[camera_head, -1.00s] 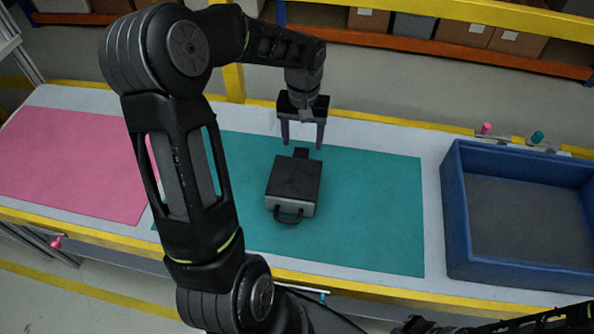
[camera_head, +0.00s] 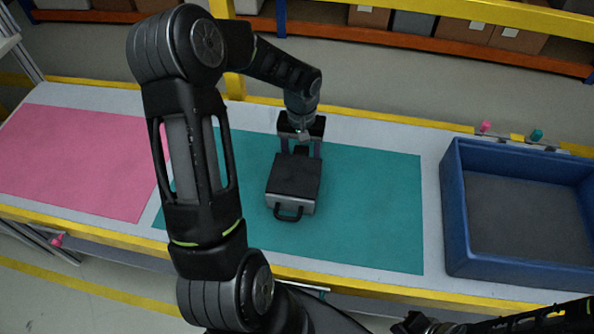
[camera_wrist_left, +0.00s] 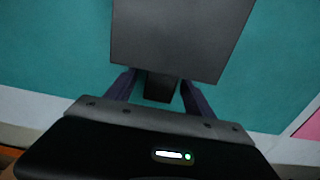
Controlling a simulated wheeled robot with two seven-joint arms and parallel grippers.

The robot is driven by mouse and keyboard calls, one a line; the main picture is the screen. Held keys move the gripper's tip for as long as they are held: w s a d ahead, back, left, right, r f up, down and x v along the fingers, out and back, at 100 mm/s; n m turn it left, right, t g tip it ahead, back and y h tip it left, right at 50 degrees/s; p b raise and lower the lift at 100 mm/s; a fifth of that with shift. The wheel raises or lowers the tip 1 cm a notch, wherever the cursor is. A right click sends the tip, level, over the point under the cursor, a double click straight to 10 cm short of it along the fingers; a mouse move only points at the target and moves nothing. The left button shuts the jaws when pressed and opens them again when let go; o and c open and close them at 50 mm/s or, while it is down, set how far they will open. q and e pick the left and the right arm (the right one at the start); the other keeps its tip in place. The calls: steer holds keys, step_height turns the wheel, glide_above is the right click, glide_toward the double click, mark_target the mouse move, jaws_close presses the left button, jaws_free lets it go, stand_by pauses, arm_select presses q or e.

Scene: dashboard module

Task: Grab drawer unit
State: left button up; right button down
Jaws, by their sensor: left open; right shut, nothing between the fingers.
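The drawer unit (camera_head: 294,178) is a dark grey box with a black top, lying on the teal mat (camera_head: 375,210). A black handle (camera_head: 288,213) is on its near side, and a small black block (camera_head: 301,151) sticks out of its far side. My left gripper (camera_head: 300,152) is open at that far side, pointing down. In the left wrist view its fingers (camera_wrist_left: 157,88) stand on either side of the block (camera_wrist_left: 161,87), with gaps visible. The box (camera_wrist_left: 180,35) fills the top of that view.
A blue bin (camera_head: 455,215) with a grey floor stands on the right of the table. A pink mat (camera_head: 75,160) lies on the left. A yellow rail (camera_head: 365,115) runs along the table's back edge. The teal mat right of the unit is clear.

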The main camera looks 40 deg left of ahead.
arm_select(q)
steer(key=shift+f, duration=0.3)
stand_by(0.4)
jaws_close()
stand_by(0.5)
